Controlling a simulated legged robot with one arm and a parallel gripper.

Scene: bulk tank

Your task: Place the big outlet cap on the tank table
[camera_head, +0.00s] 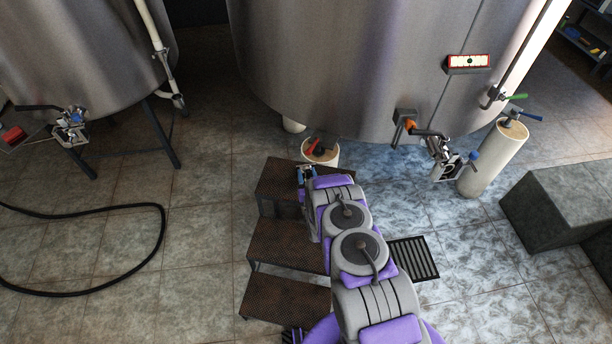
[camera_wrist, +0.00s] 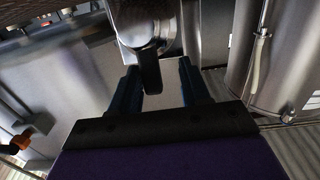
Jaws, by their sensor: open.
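My gripper (camera_wrist: 160,78) is open in the wrist view, with its two dark blue fingers apart. A shiny metal round part with a dark handle-like piece (camera_wrist: 150,70) shows ahead of and between the fingers. I cannot tell whether this is the big outlet cap, or whether the fingers touch it. In the head view my arm reaches forward over the brown steps, and the gripper (camera_head: 306,173) is small and partly hidden by the arm. I cannot clearly make out the tank table.
A large steel tank (camera_head: 340,70) stands ahead, with an outlet valve (camera_head: 440,155) at its lower right. Brown steps (camera_head: 285,245) lie beside my arm. A grey block (camera_head: 560,205) stands at right. A black hose (camera_head: 100,207) lies on open floor at left.

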